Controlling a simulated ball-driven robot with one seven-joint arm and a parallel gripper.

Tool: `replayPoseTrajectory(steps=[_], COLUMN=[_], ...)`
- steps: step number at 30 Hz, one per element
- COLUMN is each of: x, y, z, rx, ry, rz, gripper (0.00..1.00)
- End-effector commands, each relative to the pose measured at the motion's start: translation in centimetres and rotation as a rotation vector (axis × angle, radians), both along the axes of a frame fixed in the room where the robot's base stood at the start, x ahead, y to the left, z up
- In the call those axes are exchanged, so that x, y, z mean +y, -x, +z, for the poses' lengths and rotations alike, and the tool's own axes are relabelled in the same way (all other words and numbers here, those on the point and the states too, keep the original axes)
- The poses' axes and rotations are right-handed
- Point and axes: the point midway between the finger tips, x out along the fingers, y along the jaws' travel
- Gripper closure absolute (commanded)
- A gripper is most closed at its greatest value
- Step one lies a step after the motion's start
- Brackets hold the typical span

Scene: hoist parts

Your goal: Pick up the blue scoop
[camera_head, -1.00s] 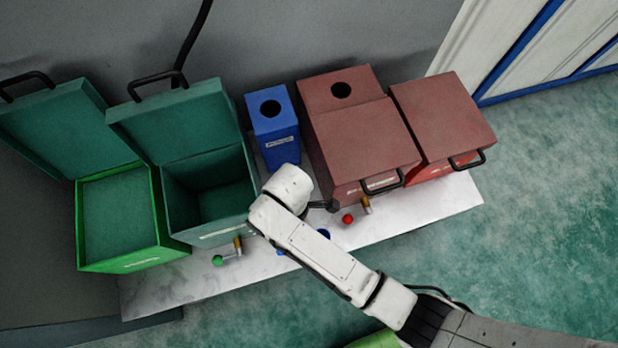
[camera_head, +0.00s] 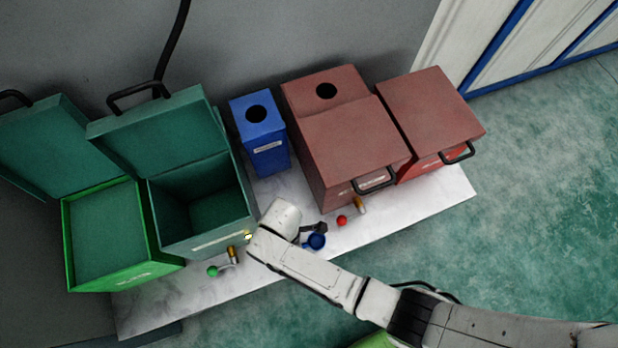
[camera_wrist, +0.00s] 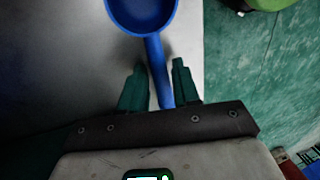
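The blue scoop (camera_head: 316,242) lies on the white table, its bowl showing beside my wrist in the head view. In the wrist view the bowl of the scoop (camera_wrist: 142,14) is at the top, and its handle runs down between my two green fingers. My gripper (camera_wrist: 159,78) is open around the handle, with a visible gap to each finger. In the head view my gripper (camera_head: 318,228) shows only as a small dark part by the bowl. The rest of the handle is hidden by my arm there.
Two open green bins (camera_head: 205,242) stand at the left, a blue bin (camera_head: 262,135) behind, and red bins (camera_head: 355,150) at the right. A green-tipped object (camera_head: 213,270) and a red-tipped object (camera_head: 342,220) lie on the white table (camera_head: 420,203) on either side.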

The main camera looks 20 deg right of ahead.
Motion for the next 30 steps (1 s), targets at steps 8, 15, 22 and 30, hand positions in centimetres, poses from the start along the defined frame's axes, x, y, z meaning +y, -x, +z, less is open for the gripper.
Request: replayPoseTrajectory(steps=[8,15,22,30], x=[0.0,-0.01,-0.01,0.0], y=[0.01,0.0,-0.01,-0.02], z=[-0.17,-0.16,-0.15,0.04], rx=[-0.001,-0.001,-0.001,-0.001], ry=[0.0,0.0,0.0,-0.001], rz=[0.0,0.0,0.0,0.0], gripper=[0.71,0.94,1.0,1.0])
